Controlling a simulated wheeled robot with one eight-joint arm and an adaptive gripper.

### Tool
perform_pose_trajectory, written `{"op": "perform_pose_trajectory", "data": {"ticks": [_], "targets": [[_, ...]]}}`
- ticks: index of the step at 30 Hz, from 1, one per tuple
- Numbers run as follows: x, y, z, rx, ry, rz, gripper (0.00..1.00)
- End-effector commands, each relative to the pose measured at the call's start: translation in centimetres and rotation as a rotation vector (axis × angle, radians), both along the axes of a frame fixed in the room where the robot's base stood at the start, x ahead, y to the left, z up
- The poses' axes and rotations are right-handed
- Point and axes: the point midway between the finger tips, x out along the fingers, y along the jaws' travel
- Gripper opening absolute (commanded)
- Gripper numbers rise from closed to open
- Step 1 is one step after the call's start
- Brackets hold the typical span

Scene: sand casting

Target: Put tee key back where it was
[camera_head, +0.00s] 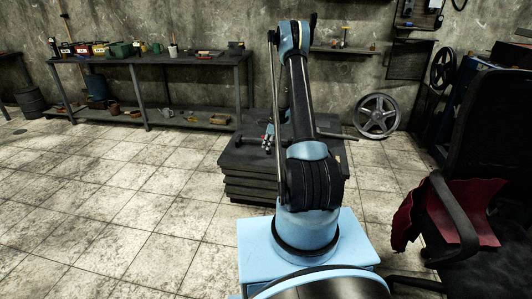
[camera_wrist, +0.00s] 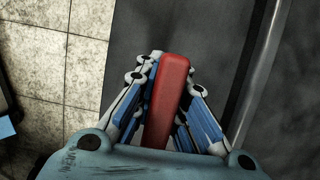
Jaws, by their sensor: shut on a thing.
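In the wrist view my gripper (camera_wrist: 170,64) is shut on a long red bar, which I take to be the tee key (camera_wrist: 168,105). The bar points away from the wrist between the fingers. Its near end is hidden by my wrist, and I see no crosspiece. In the head view my gripper (camera_head: 268,137) is small, left of my arm and over the dark stack (camera_head: 240,183). The key is too small there to make out clearly. In the wrist view a flat dark surface (camera_wrist: 140,25) lies beneath the gripper; I cannot tell the gap.
A workbench (camera_head: 190,59) with boxes and tools stands along the back wall at left. A spoked wheel (camera_head: 377,116) leans at the wall. A chair with red cloth (camera_head: 470,205) is at right. In the wrist view a metal rail (camera_wrist: 262,70) runs on the right. Left floor is clear.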

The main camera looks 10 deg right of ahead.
Motion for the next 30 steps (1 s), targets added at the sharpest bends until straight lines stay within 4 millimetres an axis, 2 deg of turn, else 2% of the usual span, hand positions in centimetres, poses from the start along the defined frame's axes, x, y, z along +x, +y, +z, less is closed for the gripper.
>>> {"op": "perform_pose_trajectory", "data": {"ticks": [9, 19, 21, 23, 30], "targets": [[0.0, 0.0, -3.3, 0.0, 0.0, 0.0, 0.0], [0.0, -0.1, -3.6, 0.0, 0.0, 0.0, 0.0], [0.0, -0.1, -3.6, 0.0, 0.0, 0.0, 0.21], [0.0, -0.1, -3.6, 0.0, 0.0, 0.0, 0.33], [0.0, -0.1, -3.6, 0.0, 0.0, 0.0, 0.33]]}}
